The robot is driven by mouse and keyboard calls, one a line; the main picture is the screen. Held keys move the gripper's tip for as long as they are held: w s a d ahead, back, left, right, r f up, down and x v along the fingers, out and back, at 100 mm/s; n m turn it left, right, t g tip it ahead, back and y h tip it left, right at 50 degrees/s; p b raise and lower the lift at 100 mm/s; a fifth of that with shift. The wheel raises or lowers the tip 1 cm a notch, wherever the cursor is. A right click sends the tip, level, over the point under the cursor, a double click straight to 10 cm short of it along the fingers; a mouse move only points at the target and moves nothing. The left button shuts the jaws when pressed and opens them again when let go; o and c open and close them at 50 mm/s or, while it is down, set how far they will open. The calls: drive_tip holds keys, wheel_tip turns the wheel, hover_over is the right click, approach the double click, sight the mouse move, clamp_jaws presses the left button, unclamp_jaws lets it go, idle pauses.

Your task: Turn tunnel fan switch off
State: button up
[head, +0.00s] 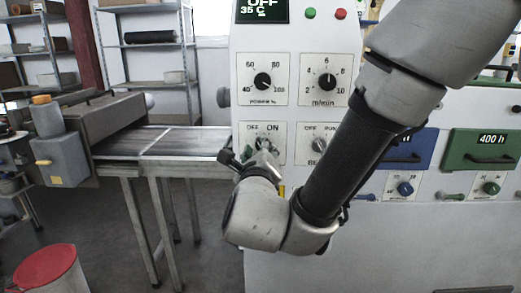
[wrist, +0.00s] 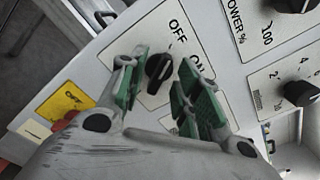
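The switch marked OFF and ON, a black rotary knob (wrist: 158,68) on a white plate, shows in the wrist view. I take it as the fan switch, but its name label is hidden. Its OFF mark lies above it and its ON mark to the right; I cannot tell clearly which it points at. My gripper (wrist: 162,88) is open, with green-padded fingers on either side of the knob. A gap shows on both sides, and contact cannot be made out. In the head view my gripper (head: 258,155) is at the OFF/ON plate (head: 279,130) and covers much of it.
A power dial (head: 263,81) and an m/min dial (head: 327,82) sit above. An OFF/RUN switch plate (head: 308,131) is close on the right, partly behind my arm. A yellow label (wrist: 65,103) is on the panel. The conveyor (head: 165,142) extends left.

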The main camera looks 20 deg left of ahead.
drive_tip(key=v, duration=1)
drive_tip(key=shift+s, duration=0.3)
